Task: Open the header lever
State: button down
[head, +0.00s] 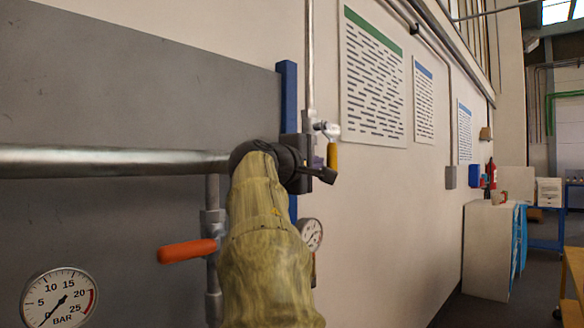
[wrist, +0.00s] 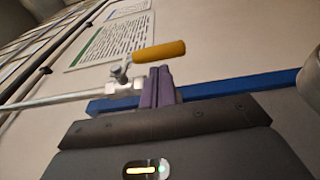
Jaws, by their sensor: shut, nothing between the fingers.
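A valve with a yellow lever (head: 332,157) sits on a thin vertical pipe at the wall, the lever hanging straight down. The yellow lever (wrist: 158,52) also shows in the wrist view, just beyond my fingertips. My gripper (head: 318,161) is beside it, to its left in the head view. Its two purple fingers (wrist: 160,70) are together with nothing between them. I cannot tell whether the fingertips touch the lever. A second lever, orange (head: 187,251), points left from a lower valve behind my arm. The pictures do not show which lever is the header's.
A thick horizontal pipe (head: 110,161) crosses a grey panel (head: 130,80) and ends behind my arm. A blue upright (head: 289,95) stands at the panel's edge. Pressure gauges (head: 60,300) (head: 312,234) sit low. The wall to the right bears flat posters (head: 373,75); space before it is free.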

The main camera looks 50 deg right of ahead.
jog(key=b+v, duration=0.1)
jog(key=v, duration=0.8)
jog(key=shift+s+a+r, duration=0.15)
jog(key=shift+a+r, duration=0.05)
jog(key=shift+a, duration=0.1)
jog(key=shift+f, duration=0.1)
